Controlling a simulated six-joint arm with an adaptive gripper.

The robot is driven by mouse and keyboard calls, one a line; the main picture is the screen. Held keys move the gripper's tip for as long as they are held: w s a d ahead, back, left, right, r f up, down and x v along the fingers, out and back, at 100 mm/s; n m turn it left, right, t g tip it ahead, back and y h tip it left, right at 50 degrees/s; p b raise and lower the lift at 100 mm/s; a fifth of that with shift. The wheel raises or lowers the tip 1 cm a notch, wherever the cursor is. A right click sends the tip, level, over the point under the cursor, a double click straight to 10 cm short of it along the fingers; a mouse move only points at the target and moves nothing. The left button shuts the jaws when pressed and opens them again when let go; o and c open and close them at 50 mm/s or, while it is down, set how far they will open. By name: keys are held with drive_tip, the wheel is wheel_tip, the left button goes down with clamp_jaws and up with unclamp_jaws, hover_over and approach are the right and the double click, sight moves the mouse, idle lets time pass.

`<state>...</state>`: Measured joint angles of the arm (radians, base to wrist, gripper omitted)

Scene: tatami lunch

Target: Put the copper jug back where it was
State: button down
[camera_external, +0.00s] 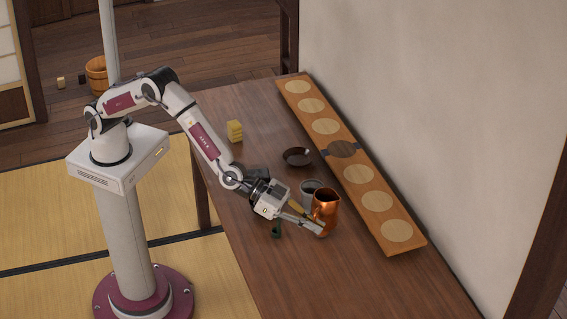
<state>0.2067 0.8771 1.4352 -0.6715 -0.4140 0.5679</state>
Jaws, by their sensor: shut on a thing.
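The copper jug (326,203) is at the middle right of the wooden table, upright, with a shiny orange-brown body. My gripper (312,222) reaches it from the left and is shut on it, with a finger against its lower front side. Whether the jug's base touches the table or hangs just above it, I cannot tell. The fingers and wrist hide part of its left side.
A grey cup (308,187) stands close behind the jug. A dark bowl (297,157) and yellow blocks (235,131) are farther back. A small green thing (277,229) is beside my wrist. A long board with pale discs (414,248) lies along the wall. The table's front is clear.

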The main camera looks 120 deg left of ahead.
drive_tip(key=d+f, duration=0.7)
drive_tip(key=d, duration=0.1)
drive_tip(key=shift+s+d+f, duration=0.3)
drive_tip(key=shift+s+d, duration=0.1)
drive_tip(key=shift+s, duration=0.05)
idle(0.3)
drive_tip(key=shift+f, duration=3.15)
drive_tip(key=shift+f, duration=1.85)
drive_tip(key=shift+f, duration=0.15)
